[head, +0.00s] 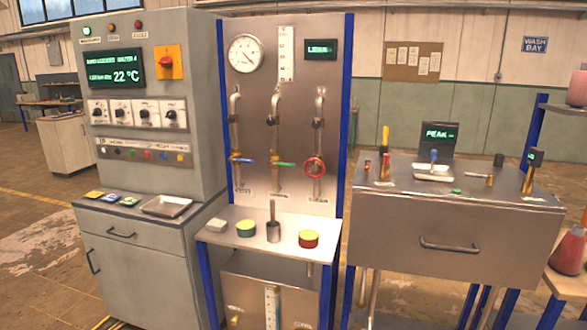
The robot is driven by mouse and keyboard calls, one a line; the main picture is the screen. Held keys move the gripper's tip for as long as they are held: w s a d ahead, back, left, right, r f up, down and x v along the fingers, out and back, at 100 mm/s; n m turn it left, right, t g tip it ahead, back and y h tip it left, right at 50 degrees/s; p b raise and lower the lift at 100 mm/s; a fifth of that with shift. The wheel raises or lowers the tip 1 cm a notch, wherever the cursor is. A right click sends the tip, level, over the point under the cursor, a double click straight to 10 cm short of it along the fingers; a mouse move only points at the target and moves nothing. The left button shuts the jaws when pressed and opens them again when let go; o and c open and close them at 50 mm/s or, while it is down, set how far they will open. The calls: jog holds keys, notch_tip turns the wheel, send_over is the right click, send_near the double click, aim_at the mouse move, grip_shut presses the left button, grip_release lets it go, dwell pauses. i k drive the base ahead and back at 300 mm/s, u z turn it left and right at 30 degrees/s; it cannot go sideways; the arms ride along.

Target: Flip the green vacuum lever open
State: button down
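The green lever (284,164) is in the head view, on the middle of three vertical pipes on the steel panel (262,90). Its handle lies about level and points to the right, across the pipe. A small label sits below it, too small to read. A blue lever (243,160) lies about level on the left pipe. A red round handwheel (315,167) is on the right pipe. My gripper is not in view.
A shelf (215,236) below the panel holds a green-and-yellow tin (246,229), a grey cup (273,233) with a rod and a red-and-yellow tin (308,239). A control cabinet (150,60) stands left, a steel bench (450,215) right.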

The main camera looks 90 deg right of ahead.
aim_at(286, 165)
jog(key=z, duration=3)
jog(key=i, duration=1)
jog(key=u, duration=0.2)
